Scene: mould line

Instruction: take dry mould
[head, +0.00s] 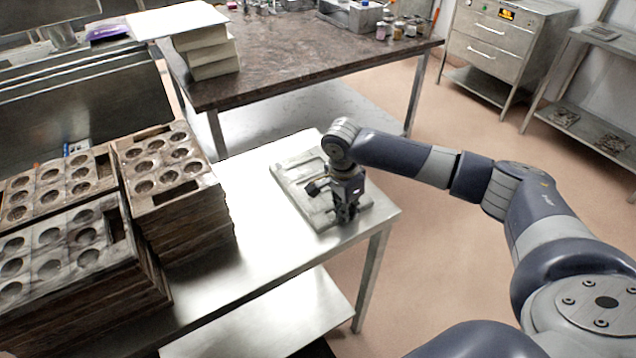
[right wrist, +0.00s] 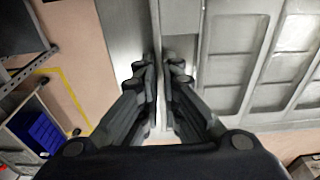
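A flat light-grey mould (head: 298,178) with shallow rectangular recesses lies on the near metal table, close to its right end. My right gripper (head: 345,215) points down at the mould's right edge. In the right wrist view the mould (right wrist: 232,90) fills the right side, and its straight rim runs up between the two fingers (right wrist: 160,85). The fingers are close together, one on each side of the rim, and look shut on it. The exact contact at the tips is hard to see. My left gripper is out of view.
Stacks of brown trays with round cups (head: 172,165) fill the left of the near table (head: 265,255). Behind stands a dark-topped table (head: 300,55) with pale blocks (head: 207,55) and small jars (head: 398,30). A drawer cabinet (head: 500,40) is at the back right.

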